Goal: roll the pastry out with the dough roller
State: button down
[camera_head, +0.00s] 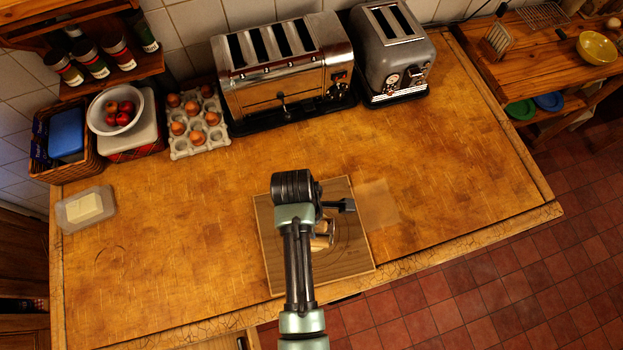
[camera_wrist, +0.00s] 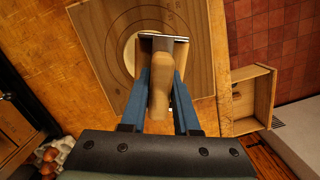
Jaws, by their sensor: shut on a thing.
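A wooden pastry board (camera_head: 358,262) printed with rings lies near the front edge of the counter; it fills the top of the wrist view (camera_wrist: 100,30). A pale round piece of pastry (camera_wrist: 130,52) shows on the rings, partly hidden. The wooden dough roller (camera_wrist: 160,85) is between the blue fingers of my gripper (camera_wrist: 163,60), which is shut on it. The roller is over the board and pastry; I cannot tell whether it touches the pastry. In the head view my arm hides most of the gripper, and only bits of pale wood (camera_head: 322,238) show.
A long toaster (camera_head: 285,75), a smaller grey toaster (camera_head: 393,55) and an egg tray (camera_head: 198,125) stand along the back. A butter dish (camera_head: 85,208) is at left. A thin sheet (camera_head: 378,205) lies right of the board. The counter left of the board is clear.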

jog(key=shift+w, duration=0.15)
jog(key=shift+s+f+b, duration=0.2)
jog(key=shift+f+b, duration=0.7)
jog(key=shift+b, duration=0.25)
notch_tip(320, 180, down, 3)
jog(key=b, duration=0.3)
jog(key=shift+f, duration=0.1)
